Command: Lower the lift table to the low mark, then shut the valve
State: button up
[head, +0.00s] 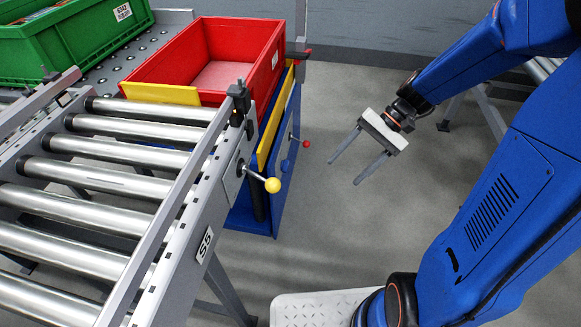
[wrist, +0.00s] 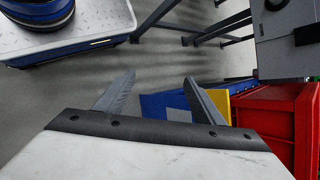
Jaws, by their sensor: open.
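The lift table, with a blue side panel (head: 300,185) and a yellow edge, stands beyond the end of the roller conveyor. It carries an open red crate (head: 258,80). A lever with a yellow ball (head: 272,185) sticks out from the conveyor's end. No low mark can be made out. My gripper (head: 345,171) is open and empty, right of the levers and apart from them. In the wrist view its fingers (wrist: 159,80) are spread before the blue panel (wrist: 163,106).
The roller conveyor (head: 110,158), labelled S5, fills the left. A green crate (head: 75,40) stands behind it on a ball-top surface. The grey floor (head: 330,235) between the conveyor and my arm is clear.

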jog(key=w+a+f+m+y, duration=0.1)
jog(key=w+f+m+y, duration=0.25)
jog(key=w+f, duration=0.2)
jog(key=m+t+y, duration=0.6)
jog(key=m+t, duration=0.1)
jog(key=m, duration=0.3)
send_near(285, 166)
jog(key=x, duration=0.7)
jog(key=shift+w+a, duration=0.3)
jog(key=shift+a, duration=0.05)
jog(key=shift+f, duration=0.1)
jog(key=c, duration=1)
jog(key=shift+c, duration=0.2)
